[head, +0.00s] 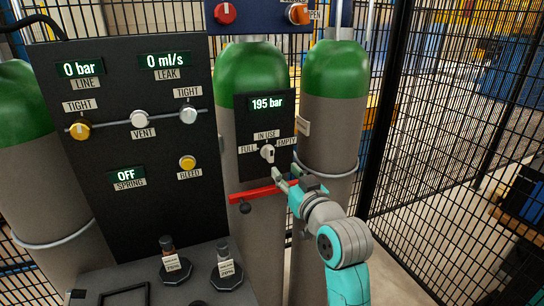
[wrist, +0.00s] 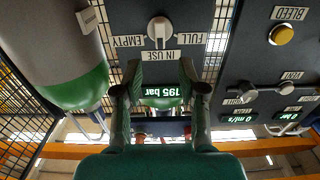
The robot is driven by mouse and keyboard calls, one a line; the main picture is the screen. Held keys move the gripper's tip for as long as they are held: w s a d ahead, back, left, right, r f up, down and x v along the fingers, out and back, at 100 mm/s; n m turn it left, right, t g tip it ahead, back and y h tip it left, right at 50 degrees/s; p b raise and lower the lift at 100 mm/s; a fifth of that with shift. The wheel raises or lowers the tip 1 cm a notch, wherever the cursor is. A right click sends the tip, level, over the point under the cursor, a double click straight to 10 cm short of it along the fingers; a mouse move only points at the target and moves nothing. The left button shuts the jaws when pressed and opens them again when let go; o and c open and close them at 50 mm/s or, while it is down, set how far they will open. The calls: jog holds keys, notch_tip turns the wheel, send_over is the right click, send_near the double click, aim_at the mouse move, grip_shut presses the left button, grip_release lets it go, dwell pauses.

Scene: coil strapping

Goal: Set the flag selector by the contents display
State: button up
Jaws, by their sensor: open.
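The flag selector (head: 267,153) is a pale knob on a dark panel on the middle cylinder. Labels FULL, IN USE and EMPTY sit left, above and right of it. The contents display (head: 267,103) above reads 195 bar. In the upside-down wrist view the selector (wrist: 159,29) shows with its handle roughly in line with IN USE; which end points is hard to tell. The display (wrist: 161,91) shows between my fingers. My gripper (head: 287,178) is open and empty, just below and right of the selector, apart from it. It also shows in the wrist view (wrist: 159,78).
A red bar handle (head: 258,193) crosses the middle cylinder below the selector, close to my gripper. A dark panel (head: 120,225) with gauges and knobs stands left. Another green-topped cylinder (head: 333,90) stands right, before black mesh fencing (head: 440,130).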

aim_at(272, 155)
jog(key=x, duration=0.9)
jog(key=shift+w+a+f, duration=0.1)
jog(key=shift+w, duration=0.25)
grip_shut()
